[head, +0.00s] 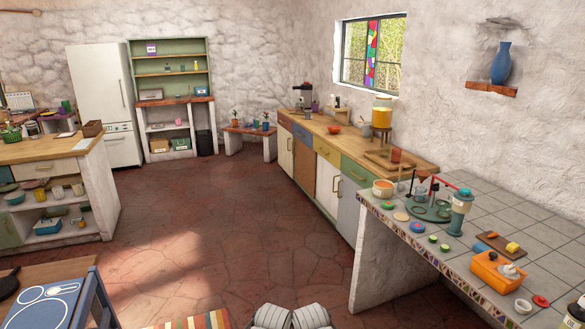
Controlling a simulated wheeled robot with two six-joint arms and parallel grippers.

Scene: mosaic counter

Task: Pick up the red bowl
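A small red bowl (333,130) sits on the far wooden counter (318,123) below the window, well away from me. It looks upright; its inside is too small to make out. A smaller red item (540,301), perhaps a dish or lid, lies on the tiled counter at the near right. Neither of my grippers can be made out in the head view, so nothing shows in their hold.
The tiled counter (520,216) at right carries an orange caddy (497,270) and several small dishes. A kitchen island (50,148) stands at left and a blue chair (90,300) at lower left. Open stone floor (215,225) lies between.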

